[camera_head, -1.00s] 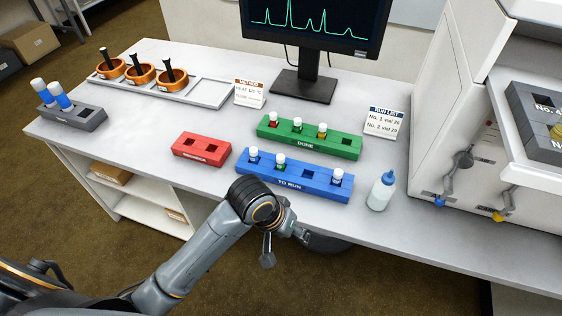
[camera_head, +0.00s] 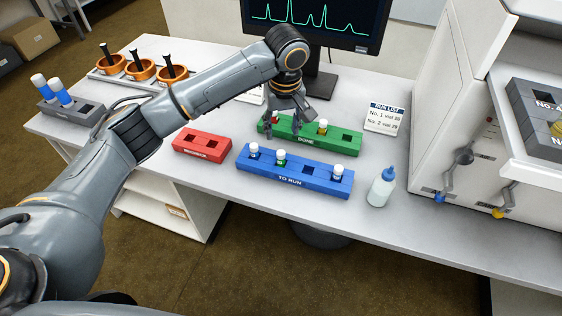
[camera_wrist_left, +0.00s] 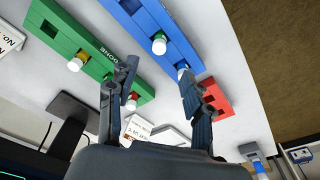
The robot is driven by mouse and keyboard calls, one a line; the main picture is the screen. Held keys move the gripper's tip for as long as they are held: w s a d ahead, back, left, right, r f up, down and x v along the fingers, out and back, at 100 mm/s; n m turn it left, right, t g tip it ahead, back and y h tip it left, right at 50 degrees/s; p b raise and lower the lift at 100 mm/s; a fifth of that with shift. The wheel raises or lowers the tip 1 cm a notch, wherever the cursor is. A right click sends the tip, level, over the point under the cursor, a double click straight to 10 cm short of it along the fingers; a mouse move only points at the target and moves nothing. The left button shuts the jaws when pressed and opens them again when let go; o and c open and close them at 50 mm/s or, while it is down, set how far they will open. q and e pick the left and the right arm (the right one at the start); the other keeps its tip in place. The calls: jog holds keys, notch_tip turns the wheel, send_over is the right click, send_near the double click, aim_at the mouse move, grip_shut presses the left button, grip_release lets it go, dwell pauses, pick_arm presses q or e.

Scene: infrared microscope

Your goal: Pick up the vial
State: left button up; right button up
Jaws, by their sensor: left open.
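My left gripper (camera_head: 289,124) is open and empty, pointing down over the green rack marked DONE (camera_head: 338,142). In the left wrist view its fingers (camera_wrist_left: 157,80) are spread apart, with bare table between them. The green rack holds a red-marked vial (camera_head: 275,117) and a yellow-marked vial (camera_head: 322,128) with white caps; part of the rack between them is hidden by the gripper. The blue rack marked TO RUN (camera_head: 312,184) holds vials at left (camera_head: 254,151), near left (camera_head: 281,158) and right (camera_head: 337,172). Which vial is meant cannot be told. My right gripper is not in view.
A red rack (camera_head: 202,146) stands left of the blue rack. A squeeze bottle (camera_head: 381,188) stands to its right. The monitor (camera_head: 318,25) and run list card (camera_head: 385,118) stand behind. A grey rack (camera_head: 70,112) with blue-labelled tubes is far left.

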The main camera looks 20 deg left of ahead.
aim_at(281, 153)
pick_arm(q)
jog(key=f, duration=0.7)
jog(key=w+f, duration=0.1)
jog(key=f, duration=0.3)
jog(key=shift+w+a+p, duration=0.1)
jog(key=shift+a+p, duration=0.2)
jog(key=shift+a, duration=0.05)
jog(key=shift+c, duration=0.2)
grip_shut()
